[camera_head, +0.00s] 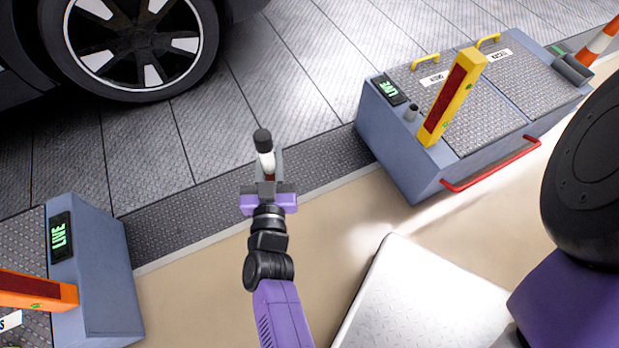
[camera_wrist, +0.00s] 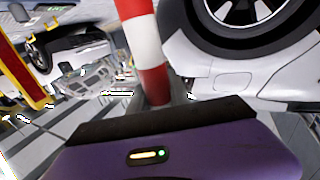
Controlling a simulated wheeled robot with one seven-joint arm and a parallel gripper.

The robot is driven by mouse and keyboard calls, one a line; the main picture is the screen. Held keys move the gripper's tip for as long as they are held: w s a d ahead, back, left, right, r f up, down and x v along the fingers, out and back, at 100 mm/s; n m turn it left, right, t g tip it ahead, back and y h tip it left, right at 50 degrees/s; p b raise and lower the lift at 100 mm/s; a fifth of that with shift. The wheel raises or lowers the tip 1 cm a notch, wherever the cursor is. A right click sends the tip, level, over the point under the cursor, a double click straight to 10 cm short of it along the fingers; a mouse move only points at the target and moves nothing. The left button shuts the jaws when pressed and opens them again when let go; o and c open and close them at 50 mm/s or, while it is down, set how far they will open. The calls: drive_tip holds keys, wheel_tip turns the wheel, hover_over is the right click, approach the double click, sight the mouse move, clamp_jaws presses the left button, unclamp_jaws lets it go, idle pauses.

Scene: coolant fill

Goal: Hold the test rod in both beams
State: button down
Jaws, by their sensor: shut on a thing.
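My gripper (camera_head: 268,180) is shut on the test rod (camera_head: 265,150), a red-and-white rod with a dark tip. In the wrist view the striped rod (camera_wrist: 146,42) rises from between the jaws; its top is cut off. The rod is over the dark strip between the two cabinets. A yellow post with a red face (camera_head: 453,97) stands on the right cabinet, well to the right of the rod. An orange post (camera_head: 38,290) on the left cabinet is partly cut off at the lower left. No beam line is visible.
The right cabinet (camera_head: 410,165) and left cabinet (camera_head: 100,285) both have displays reading LIVE. A car wheel (camera_head: 130,45) is at upper left. Floor plates between are clear.

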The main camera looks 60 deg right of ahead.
drive_tip(key=s+d+f+m+g+h+b, duration=0.1)
drive_tip(key=s+d+m+g+h+b, duration=0.15)
drive_tip(key=s+m+g, duration=0.9)
drive_tip(key=w+d+n+g+b, duration=0.1)
drive_tip(key=w+d+n+b, duration=0.2)
drive_tip(key=w+d+b, duration=0.3)
drive_tip(key=shift+w+d+f+g, duration=0.25)
drive_tip(key=shift+d+g, duration=0.1)
drive_tip(key=shift+d, duration=0.35)
idle(0.5)
drive_tip(key=shift+r, duration=0.1)
idle(0.8)
